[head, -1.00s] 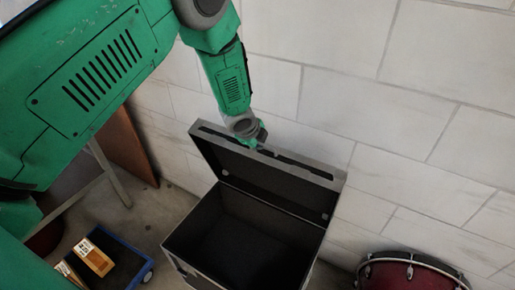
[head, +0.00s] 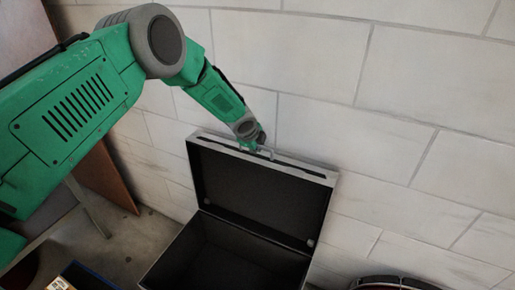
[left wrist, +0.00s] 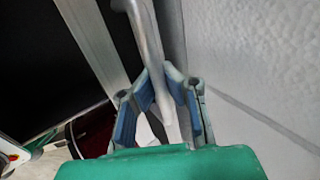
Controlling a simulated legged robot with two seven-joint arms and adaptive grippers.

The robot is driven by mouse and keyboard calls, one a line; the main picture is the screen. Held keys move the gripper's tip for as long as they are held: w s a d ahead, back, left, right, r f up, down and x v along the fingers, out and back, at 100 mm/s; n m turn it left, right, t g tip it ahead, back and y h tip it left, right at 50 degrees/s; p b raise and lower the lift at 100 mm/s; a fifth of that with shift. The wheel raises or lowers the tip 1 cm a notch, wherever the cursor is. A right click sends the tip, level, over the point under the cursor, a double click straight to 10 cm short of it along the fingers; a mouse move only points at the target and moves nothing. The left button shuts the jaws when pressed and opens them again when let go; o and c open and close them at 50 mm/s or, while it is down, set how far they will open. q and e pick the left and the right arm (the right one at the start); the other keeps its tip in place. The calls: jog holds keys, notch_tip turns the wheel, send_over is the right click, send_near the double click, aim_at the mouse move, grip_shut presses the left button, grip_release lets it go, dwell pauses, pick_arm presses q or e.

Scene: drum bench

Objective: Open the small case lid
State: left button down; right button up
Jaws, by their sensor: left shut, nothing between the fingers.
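The small black case (head: 205,255) stands open below the wall, its dark inside showing. Its lid (head: 258,200) is raised and close to upright, with a pale metal rim along the top edge. My left gripper (head: 262,147) is at the lid's top edge, beside a metal handle (head: 268,154). In the left wrist view the blue-padded fingertips of the left gripper (left wrist: 157,90) lie around the grey handle bar (left wrist: 150,50). The gripper is shut with nothing gripped. The fingertips are too small to make out in the head view. My right gripper is not in view.
A pale block wall (head: 400,120) rises close behind the lid. A drum (head: 385,283) shows at the bottom right. A blue-edged cart (head: 88,275) with a small box is at the bottom left, and a brown board (head: 105,178) leans at the left.

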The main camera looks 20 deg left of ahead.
pick_arm(q)
jog(key=shift+w+a+r, duration=0.1)
jog(key=shift+w+r, duration=0.15)
jog(key=shift+r, duration=0.1)
jog(key=c, duration=1.6)
grip_release()
jog(key=shift+s, duration=0.3)
jog(key=shift+f, duration=0.1)
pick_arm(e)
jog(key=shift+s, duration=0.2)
pick_arm(q)
jog(key=shift+s+f, duration=0.1)
jog(key=shift+f, duration=0.05)
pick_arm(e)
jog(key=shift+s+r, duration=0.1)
pick_arm(q)
jog(key=v, duration=1.2)
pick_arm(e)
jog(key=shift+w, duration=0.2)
